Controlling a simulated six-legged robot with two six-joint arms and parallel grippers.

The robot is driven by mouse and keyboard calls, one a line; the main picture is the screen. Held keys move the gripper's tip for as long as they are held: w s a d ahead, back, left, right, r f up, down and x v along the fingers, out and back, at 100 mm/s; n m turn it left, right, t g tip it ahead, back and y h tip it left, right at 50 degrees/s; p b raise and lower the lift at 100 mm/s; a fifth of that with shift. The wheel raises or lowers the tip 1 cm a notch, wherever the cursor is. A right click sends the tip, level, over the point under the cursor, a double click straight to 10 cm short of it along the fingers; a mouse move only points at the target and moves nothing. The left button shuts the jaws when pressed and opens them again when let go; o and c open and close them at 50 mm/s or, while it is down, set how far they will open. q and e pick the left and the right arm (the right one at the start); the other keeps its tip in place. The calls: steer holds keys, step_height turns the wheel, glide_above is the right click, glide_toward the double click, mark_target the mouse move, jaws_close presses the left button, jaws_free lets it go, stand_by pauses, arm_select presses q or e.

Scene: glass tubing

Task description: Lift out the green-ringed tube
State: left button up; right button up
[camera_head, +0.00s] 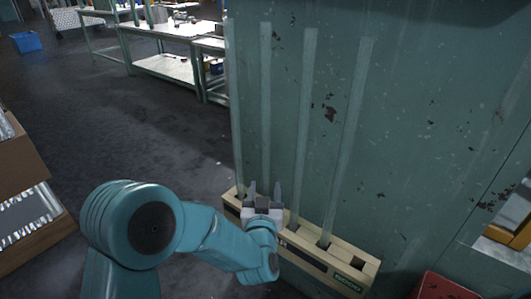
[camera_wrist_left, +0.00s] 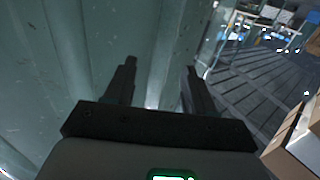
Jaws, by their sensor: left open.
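Several tall, clear glass tubes stand upright in a wooden rack (camera_head: 318,262) in the head view. I see a far-left tube (camera_head: 236,110), a second tube (camera_head: 265,100), a third tube (camera_head: 304,120) and a right-hand tube (camera_head: 346,140). No green ring can be made out on any of them, so I cannot tell which is the green-ringed tube. My left gripper (camera_head: 264,186) is open, low over the rack, with its fingers pointing up on either side of the second tube's lower part. Its dark fingers also show apart in the left wrist view (camera_wrist_left: 161,68).
A worn green panel (camera_head: 430,130) rises right behind the tubes. A square hole (camera_head: 357,261) at the rack's right end is empty. A red box (camera_head: 443,287) is at the bottom right. Cardboard boxes (camera_head: 30,165) stand at the left; workbenches (camera_head: 165,66) are farther back.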

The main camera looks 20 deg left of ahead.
mark_target(265, 179)
arm_select(q)
steer(key=b+x, duration=0.1)
steer(key=x, duration=0.4)
steer(key=shift+w+a+r, duration=0.1)
steer(key=shift+w+a, duration=0.05)
steer(key=shift+w, duration=0.1)
jaws_close()
steer(key=shift+r, duration=0.1)
